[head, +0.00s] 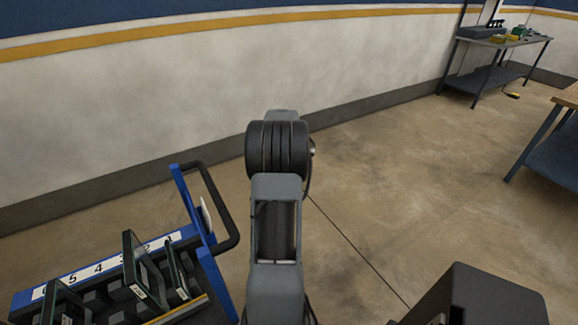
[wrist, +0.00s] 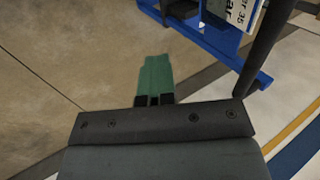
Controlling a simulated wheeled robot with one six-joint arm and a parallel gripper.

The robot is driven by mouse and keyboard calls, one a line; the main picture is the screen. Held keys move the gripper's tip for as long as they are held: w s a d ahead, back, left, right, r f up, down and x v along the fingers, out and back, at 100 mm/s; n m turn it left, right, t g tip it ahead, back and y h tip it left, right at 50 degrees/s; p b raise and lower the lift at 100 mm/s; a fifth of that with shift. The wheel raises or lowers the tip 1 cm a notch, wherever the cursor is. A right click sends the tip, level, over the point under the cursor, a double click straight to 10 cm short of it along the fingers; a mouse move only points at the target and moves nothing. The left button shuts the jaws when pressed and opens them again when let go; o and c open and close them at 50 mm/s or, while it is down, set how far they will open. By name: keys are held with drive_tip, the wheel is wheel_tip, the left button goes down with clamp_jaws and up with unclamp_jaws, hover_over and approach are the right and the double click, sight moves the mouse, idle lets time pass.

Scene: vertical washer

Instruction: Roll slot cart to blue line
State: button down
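The slot cart (head: 190,215) stands at the lower left of the head view. It has a blue frame, a numbered strip and a black tubular handle (head: 222,205) on its near right end. In the wrist view the handle (wrist: 265,50) runs down the right side, with the cart's blue base (wrist: 222,45) behind it. My gripper (wrist: 157,72) shows there as a green, narrow pair of fingers lying together, left of the handle and apart from it. The fingers appear empty. My arm hides the gripper in the head view. No blue line on the floor is visible.
Dark-framed panels (head: 142,268) stand in the cart's slots. A striped wall (head: 140,95) runs behind the cart. The floor (head: 400,190) to the right is open. A workbench (head: 495,45) stands far right, another table (head: 555,140) at the right edge.

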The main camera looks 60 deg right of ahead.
drive_tip(key=s+d+p, duration=0.3)
drive_tip(key=s+d, duration=0.1)
drive_tip(key=d, duration=0.4)
drive_tip(key=shift+s, duration=0.35)
idle(0.9)
drive_tip(key=shift+d, duration=0.1)
idle(0.8)
drive_tip(key=s+d+p, duration=0.6)
drive_tip(key=d+p, duration=0.2)
drive_tip(key=d, duration=0.4)
drive_tip(key=shift+s, duration=0.4)
idle(1.2)
idle(2.3)
